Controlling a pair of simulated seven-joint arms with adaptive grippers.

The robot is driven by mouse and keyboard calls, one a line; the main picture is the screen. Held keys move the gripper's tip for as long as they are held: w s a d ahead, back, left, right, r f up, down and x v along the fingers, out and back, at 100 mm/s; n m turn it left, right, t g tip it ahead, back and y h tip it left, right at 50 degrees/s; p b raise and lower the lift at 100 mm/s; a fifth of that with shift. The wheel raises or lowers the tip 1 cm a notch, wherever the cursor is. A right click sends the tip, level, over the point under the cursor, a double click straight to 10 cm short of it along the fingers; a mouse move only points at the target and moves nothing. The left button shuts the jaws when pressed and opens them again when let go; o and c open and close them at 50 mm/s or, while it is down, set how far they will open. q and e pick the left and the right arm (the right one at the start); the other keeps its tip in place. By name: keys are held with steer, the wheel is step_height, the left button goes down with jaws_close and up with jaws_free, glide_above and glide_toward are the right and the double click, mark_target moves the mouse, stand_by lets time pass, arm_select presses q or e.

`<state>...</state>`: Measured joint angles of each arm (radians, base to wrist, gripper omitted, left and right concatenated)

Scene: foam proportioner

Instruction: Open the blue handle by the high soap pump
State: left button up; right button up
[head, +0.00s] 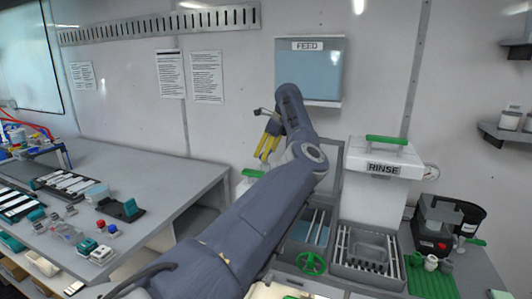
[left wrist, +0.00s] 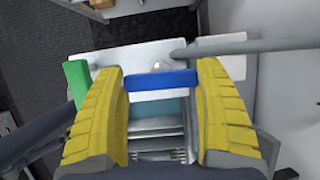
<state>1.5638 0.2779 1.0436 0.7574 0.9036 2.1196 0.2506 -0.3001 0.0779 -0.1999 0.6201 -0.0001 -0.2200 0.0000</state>
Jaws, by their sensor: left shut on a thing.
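The blue handle (left wrist: 165,80) is a short bar in the left wrist view, lying crosswise between the two yellow fingers of my left gripper (left wrist: 162,72). The fingers are shut on it, one at each end. It sits over a white part (left wrist: 125,60) with a grey rod (left wrist: 240,45) passing by. In the head view my left gripper (head: 266,150) is below the FEED box (head: 310,70), with its yellow fingers pointing down. The handle is not distinguishable there. I cannot tell which part is the high soap pump. My right gripper is not in view.
A green part (left wrist: 77,82) is beside the left finger in the wrist view. In the head view, a white RINSE unit (head: 382,165) with a green handle (head: 386,140) stands right of my arm. A green valve wheel (head: 311,263) is below. A cluttered grey bench (head: 165,165) is at left.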

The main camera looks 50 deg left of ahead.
arm_select(q)
steer(key=shift+s+n, duration=0.1)
steer(key=shift+n, duration=0.2)
stand_by(0.4)
steer(key=o, duration=1.3)
steer(key=shift+a, duration=0.1)
steer(key=shift+c, duration=0.2)
steer(key=v, duration=1.2)
steer(key=shift+a, duration=0.1)
